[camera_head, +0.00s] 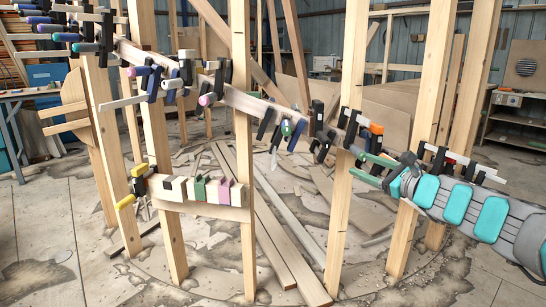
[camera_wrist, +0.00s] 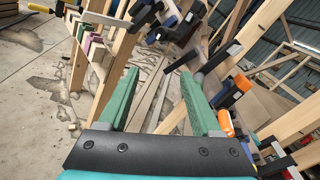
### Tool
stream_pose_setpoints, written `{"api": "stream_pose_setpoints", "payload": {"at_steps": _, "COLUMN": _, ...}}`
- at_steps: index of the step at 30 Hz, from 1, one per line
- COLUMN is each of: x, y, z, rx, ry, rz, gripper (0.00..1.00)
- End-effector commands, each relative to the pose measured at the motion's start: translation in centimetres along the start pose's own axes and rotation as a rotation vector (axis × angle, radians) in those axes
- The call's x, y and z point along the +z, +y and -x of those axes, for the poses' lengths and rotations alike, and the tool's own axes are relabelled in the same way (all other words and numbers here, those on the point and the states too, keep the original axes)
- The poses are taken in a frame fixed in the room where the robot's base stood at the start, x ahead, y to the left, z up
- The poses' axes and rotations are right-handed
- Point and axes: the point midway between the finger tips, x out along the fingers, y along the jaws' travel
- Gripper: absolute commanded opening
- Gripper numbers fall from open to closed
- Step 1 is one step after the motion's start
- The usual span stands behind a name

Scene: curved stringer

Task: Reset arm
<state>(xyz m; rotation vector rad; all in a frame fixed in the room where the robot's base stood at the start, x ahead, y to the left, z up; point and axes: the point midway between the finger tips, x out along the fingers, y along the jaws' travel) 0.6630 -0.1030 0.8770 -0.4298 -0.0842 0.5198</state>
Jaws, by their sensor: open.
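My gripper (camera_head: 354,162) reaches in from the right in the head view, at the height of the clamped curved stringer. In the wrist view its two green fingers (camera_wrist: 159,72) stand wide apart with nothing between them. The curved stringer (camera_head: 252,105) runs down from upper left to right across the upright posts, with many clamps on it. An orange-tipped clamp (camera_head: 376,130) sits just above my fingers. It also shows in the wrist view, right of the right finger (camera_wrist: 225,124). I cannot tell whether the right finger touches any clamp.
Upright wooden posts (camera_head: 342,150) stand close to my gripper. A lower wooden block (camera_head: 205,207) at left holds several coloured clamps or blocks. Loose planks (camera_head: 290,250) lie on the stained floor. A workbench (camera_head: 515,118) stands at far right. Open floor lies at front left.

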Motion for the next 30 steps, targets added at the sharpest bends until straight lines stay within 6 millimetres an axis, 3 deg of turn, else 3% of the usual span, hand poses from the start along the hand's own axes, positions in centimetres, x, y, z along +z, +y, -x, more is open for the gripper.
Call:
{"api": "stream_pose_setpoints", "payload": {"at_steps": 1, "x": 2.1, "y": 3.0, "z": -0.6, "rx": 0.073, "ry": -0.011, "rz": 0.090, "gripper": 0.66}}
{"api": "stream_pose_setpoints", "payload": {"at_steps": 4, "x": 5.0, "y": 9.2, "z": -1.0, "rx": 0.221, "ry": -0.027, "rz": 0.282, "gripper": 0.66}}
{"api": "stream_pose_setpoints", "payload": {"at_steps": 9, "x": 7.4, "y": 20.6, "z": 0.6, "rx": 0.504, "ry": -0.054, "rz": 0.626, "gripper": 0.66}}
{"api": "stream_pose_setpoints", "payload": {"at_steps": 14, "x": 6.0, "y": 30.6, "z": 5.2, "rx": 0.808, "ry": -0.071, "rz": 0.950, "gripper": 0.66}}
{"api": "stream_pose_setpoints", "payload": {"at_steps": 18, "x": 2.3, "y": 36.9, "z": 11.6, "rx": 1.101, "ry": -0.068, "rz": 1.205, "gripper": 0.66}}
{"api": "stream_pose_setpoints", "payload": {"at_steps": 21, "x": -1.0, "y": 39.5, "z": 17.2, "rx": 1.324, "ry": -0.056, "rz": 1.348, "gripper": 0.66}}
{"api": "stream_pose_setpoints", "payload": {"at_steps": 24, "x": -4.1, "y": 40.5, "z": 22.9, "rx": 1.536, "ry": -0.037, "rz": 1.447, "gripper": 0.66}}
{"api": "stream_pose_setpoints", "payload": {"at_steps": 30, "x": -7.7, "y": 40.0, "z": 31.8, "rx": 1.845, "ry": -0.001, "rz": 1.514, "gripper": 0.66}}
